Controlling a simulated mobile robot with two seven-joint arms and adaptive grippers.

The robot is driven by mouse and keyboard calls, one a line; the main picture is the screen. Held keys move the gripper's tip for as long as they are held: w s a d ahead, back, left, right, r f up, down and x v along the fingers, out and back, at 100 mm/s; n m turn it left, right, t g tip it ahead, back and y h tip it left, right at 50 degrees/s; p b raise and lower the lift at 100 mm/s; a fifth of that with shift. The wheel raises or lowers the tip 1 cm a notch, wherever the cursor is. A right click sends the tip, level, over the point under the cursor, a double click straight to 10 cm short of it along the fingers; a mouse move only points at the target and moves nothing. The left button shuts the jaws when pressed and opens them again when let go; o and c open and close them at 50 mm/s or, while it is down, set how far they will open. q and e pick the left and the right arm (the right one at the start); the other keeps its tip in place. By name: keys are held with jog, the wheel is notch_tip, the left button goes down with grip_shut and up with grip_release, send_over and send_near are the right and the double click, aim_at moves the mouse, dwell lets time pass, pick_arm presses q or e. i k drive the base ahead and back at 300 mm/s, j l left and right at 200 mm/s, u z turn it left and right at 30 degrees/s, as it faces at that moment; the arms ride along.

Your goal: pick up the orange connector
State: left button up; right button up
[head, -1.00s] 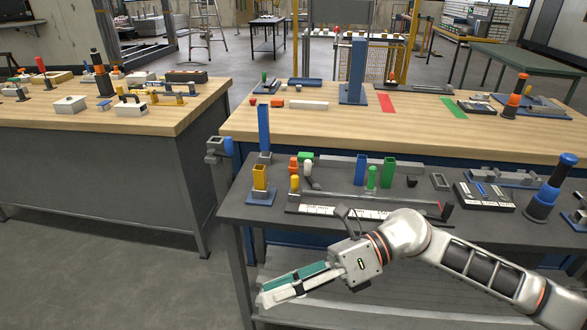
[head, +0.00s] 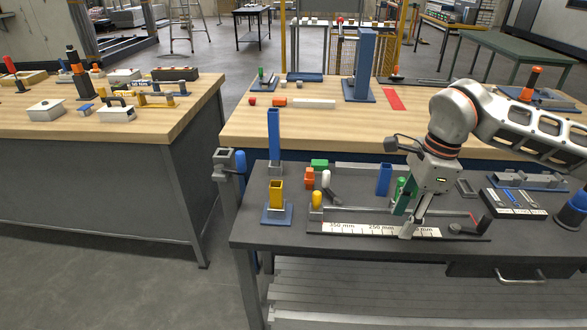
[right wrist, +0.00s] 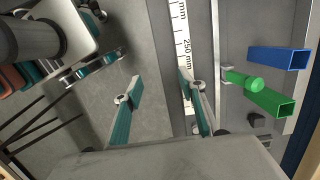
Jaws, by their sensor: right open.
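A small orange connector (head: 309,178) stands on the dark bench, left of the middle in the head view, beside a white-topped piece and a green block. My right gripper (head: 407,218) points down over the bench, well to the right of the orange connector. Its fingers are apart and empty, near the printed scale strip. In the right wrist view the open fingers (right wrist: 160,85) show bare grey bench and the scale between them; I do not make out the orange connector there. What looks like part of my left gripper (right wrist: 95,65) shows at the upper left of that view.
A yellow square tube (head: 277,192) and a tall blue post (head: 274,138) stand left of the connector. A blue tube (head: 384,180) and green pieces (right wrist: 265,92) stand close to my right gripper.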

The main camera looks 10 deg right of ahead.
aim_at(309, 176)
jog(key=i+j, duration=0.8)
